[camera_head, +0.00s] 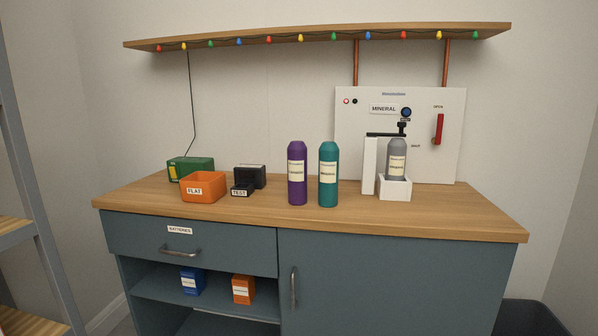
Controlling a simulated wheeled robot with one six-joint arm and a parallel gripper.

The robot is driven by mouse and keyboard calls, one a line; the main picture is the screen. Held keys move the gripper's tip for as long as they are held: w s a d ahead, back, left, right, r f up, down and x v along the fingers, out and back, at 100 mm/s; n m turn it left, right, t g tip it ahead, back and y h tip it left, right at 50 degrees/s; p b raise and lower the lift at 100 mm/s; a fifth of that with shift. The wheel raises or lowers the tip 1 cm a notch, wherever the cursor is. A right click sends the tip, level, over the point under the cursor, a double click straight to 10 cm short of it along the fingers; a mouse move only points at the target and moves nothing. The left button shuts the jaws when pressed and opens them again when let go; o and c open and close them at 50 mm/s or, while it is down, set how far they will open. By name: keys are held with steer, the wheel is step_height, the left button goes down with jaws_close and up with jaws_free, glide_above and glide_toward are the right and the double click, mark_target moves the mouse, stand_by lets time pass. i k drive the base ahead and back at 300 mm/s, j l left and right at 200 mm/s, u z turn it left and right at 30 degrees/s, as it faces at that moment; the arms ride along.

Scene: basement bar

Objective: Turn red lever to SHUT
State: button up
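The red lever (439,129) is on the right part of a white panel (353,115) against the back wall, above the counter. It stands about upright, its handle long and narrow. A small label (438,106) sits above it, and another small label (415,146) sits to its lower left; both are too small to read surely. My gripper is not in view, so its opening and anything in it cannot be seen.
A grey bottle (397,158) stands in a white holder (395,189) left of and below the lever. Purple (297,174) and teal (328,175) bottles stand on the wooden counter (260,207). An orange bin (203,188) is at left. A shelf (320,36) overhangs the panel.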

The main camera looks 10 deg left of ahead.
mark_target(436, 141)
steer(key=i+l, duration=0.2)
steer(key=l, duration=0.15)
steer(key=i+l, duration=0.2)
steer(key=l, duration=0.15)
steer(key=i+l, duration=0.45)
steer(key=l, duration=0.25)
steer(key=i+j, duration=0.1)
steer(key=i, duration=0.2)
